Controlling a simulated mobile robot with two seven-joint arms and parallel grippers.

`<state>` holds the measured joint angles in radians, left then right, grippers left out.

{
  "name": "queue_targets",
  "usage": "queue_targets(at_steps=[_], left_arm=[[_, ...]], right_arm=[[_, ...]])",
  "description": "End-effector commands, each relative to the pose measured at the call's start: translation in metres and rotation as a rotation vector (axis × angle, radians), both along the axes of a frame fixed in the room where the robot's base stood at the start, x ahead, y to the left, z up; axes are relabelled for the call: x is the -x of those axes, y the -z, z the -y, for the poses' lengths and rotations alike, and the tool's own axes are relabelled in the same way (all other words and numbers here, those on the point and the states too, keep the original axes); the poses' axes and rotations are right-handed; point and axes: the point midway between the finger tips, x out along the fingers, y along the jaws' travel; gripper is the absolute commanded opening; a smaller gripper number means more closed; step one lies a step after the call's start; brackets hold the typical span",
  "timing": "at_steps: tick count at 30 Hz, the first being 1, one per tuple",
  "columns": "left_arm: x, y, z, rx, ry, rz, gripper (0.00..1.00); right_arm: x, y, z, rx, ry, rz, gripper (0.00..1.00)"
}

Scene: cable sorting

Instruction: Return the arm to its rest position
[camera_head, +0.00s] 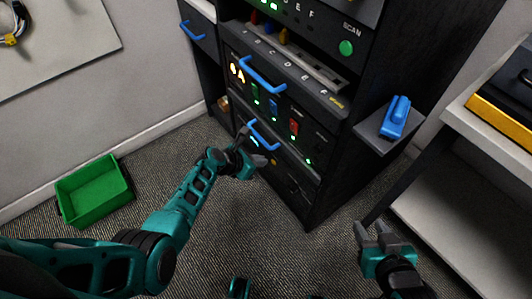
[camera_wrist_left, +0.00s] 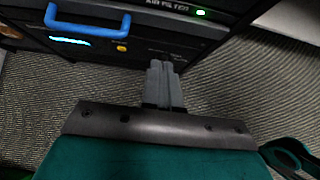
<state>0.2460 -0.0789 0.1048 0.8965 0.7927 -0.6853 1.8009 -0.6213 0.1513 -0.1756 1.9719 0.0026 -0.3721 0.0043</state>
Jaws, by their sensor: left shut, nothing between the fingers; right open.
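My left gripper (camera_head: 243,146) is in front of the lower part of the dark cabinet, close to its lower blue handle (camera_head: 264,137). In the left wrist view its fingers (camera_wrist_left: 162,82) are together with nothing between them, and the blue handle (camera_wrist_left: 88,22) is ahead and to the left, apart from the fingers. My right gripper (camera_head: 372,234) is at the lower right over the carpet, with its fingers apart and empty.
The dark cabinet (camera_head: 335,195) has an upper blue handle (camera_head: 263,76) and lit slots. A blue object (camera_head: 395,117) sits on a side shelf. A green bin (camera_head: 94,192) stands on the floor at left. A white table (camera_head: 505,150) is at right.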

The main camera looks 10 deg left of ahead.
Motion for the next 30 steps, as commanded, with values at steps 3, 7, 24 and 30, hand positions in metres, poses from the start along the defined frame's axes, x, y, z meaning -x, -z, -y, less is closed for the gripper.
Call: queue_targets(at_steps=[3, 7, 24, 30], left_arm=[[0.002, -0.003, -0.002, -0.001, 0.0, -0.001, 0.0], [0.006, -0.001, -0.006, -0.029, 0.019, 0.015, 0.0], [0.135, -0.051, -0.077, -1.378, 1.145, 0.676, 0.0], [0.175, -0.101, -0.067, -1.795, 1.553, 0.884, 0.0]], right_arm=[[-0.001, -0.003, 0.001, 0.001, 0.003, 0.007, 0.42], [-0.001, -0.003, 0.001, -0.002, 0.006, 0.007, 0.42], [0.001, -0.018, 0.003, 0.002, 0.015, 0.001, 0.42], [0.0, -0.025, 0.005, 0.003, 0.017, 0.011, 0.42]])
